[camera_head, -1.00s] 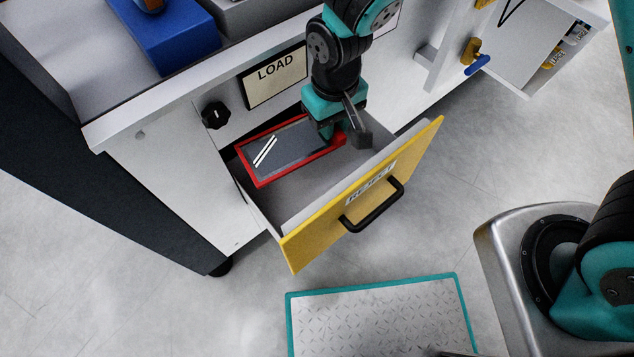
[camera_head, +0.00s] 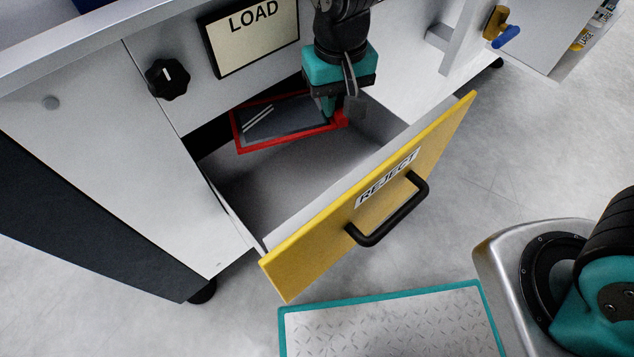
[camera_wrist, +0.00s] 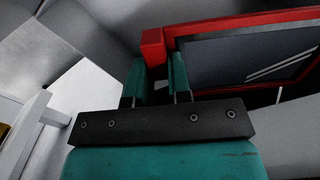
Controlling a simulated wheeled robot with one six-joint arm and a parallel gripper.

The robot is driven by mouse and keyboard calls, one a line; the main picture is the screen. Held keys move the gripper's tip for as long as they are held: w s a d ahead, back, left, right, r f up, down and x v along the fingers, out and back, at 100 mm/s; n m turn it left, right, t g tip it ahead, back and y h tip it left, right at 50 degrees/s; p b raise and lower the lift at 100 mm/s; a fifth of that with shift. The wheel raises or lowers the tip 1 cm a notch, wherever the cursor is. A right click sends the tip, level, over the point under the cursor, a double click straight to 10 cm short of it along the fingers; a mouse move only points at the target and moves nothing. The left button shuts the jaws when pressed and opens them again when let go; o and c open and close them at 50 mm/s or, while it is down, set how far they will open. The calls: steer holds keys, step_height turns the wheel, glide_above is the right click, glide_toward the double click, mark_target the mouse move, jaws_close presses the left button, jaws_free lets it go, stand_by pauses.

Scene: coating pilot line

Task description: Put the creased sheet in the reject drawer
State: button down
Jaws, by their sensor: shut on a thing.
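The sheet is a dark panel with two white streaks (camera_head: 272,118) in a red frame (camera_head: 262,147). It is held at the back of the open reject drawer (camera_head: 262,185), close to the cabinet front; I cannot tell whether it touches the drawer floor. The drawer has a yellow front marked REJECT (camera_head: 375,190) with a black handle. My gripper (camera_head: 335,112) points down over the back of the drawer, shut on a red tab at the frame's right end. In the wrist view, the tab (camera_wrist: 153,45) lies between the fingers, and the dark sheet (camera_wrist: 235,58) extends right.
Above the drawer are a LOAD sign (camera_head: 250,38) and a black knob (camera_head: 168,79). A blue and yellow latch (camera_head: 498,27) is at upper right. A teal-edged tread plate (camera_head: 390,325) lies on the floor before the drawer. The drawer's front part is empty.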

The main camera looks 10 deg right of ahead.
step_height(320, 180, down, 20)
steer(key=b, duration=0.8)
steer(key=shift+d+r+b, duration=0.1)
steer(key=shift+r+b, duration=0.05)
steer(key=shift+b, duration=0.15)
steer(key=c, duration=1.1)
jaws_free()
steer(key=shift+o, duration=0.2)
step_height(320, 180, up, 12)
steer(key=p, duration=0.6)
step_height(320, 180, up, 10)
steer(key=r+n+y, duration=0.1)
steer(key=y, duration=0.1)
glide_above(332, 176)
steer(key=s+d, duration=0.3)
steer(key=s, duration=0.2)
steer(key=s+r, duration=0.1)
steer(key=s+d+r+n+y, duration=0.1)
steer(key=s+r, duration=0.1)
steer(key=s+d+r+n, duration=0.1)
steer(key=s+r, duration=0.1)
steer(key=shift+d, duration=0.25)
steer(key=s+d+r+n+y, duration=0.1)
steer(key=s+r, duration=0.1)
steer(key=s, duration=0.3)
steer(key=shift+s+d+r+n, duration=0.15)
steer(key=shift+s+r+n, duration=0.15)
steer(key=shift+r, duration=0.05)
